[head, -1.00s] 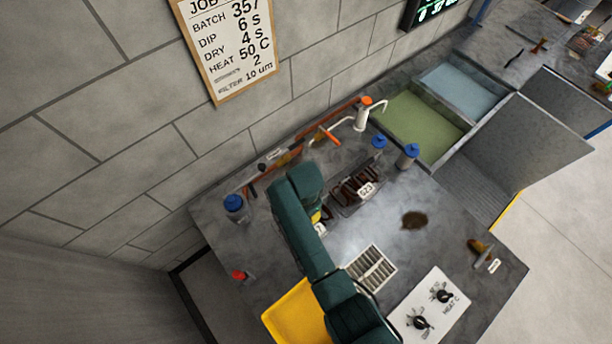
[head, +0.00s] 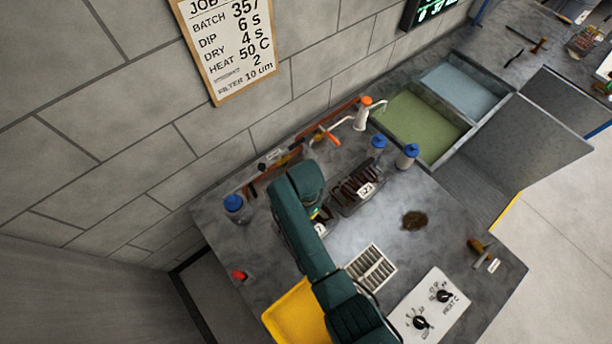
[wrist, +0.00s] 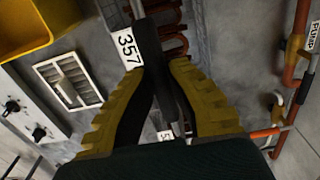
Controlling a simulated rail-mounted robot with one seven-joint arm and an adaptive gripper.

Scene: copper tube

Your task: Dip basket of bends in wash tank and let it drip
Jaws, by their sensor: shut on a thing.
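The basket of copper bends (head: 350,192) is dark, with a white tag, and is over the grey bench left of the tanks. In the wrist view, copper bends (wrist: 171,28) show beyond the fingers, beside a tag reading 357 (wrist: 127,47). My gripper (wrist: 162,75) is shut on a dark upright bar of the basket, between its yellow fingers. In the head view my green arm hides most of the gripper. Two open tanks, one with green liquid (head: 418,122) and one with blue (head: 459,88), are at upper right. Whether the basket touches the bench is unclear.
A vent grille (head: 371,267), control panel (head: 429,305) and yellow tray (head: 298,312) lie in front. A job board (head: 228,45) hangs on the wall. Copper piping (wrist: 297,60) shows in the wrist view.

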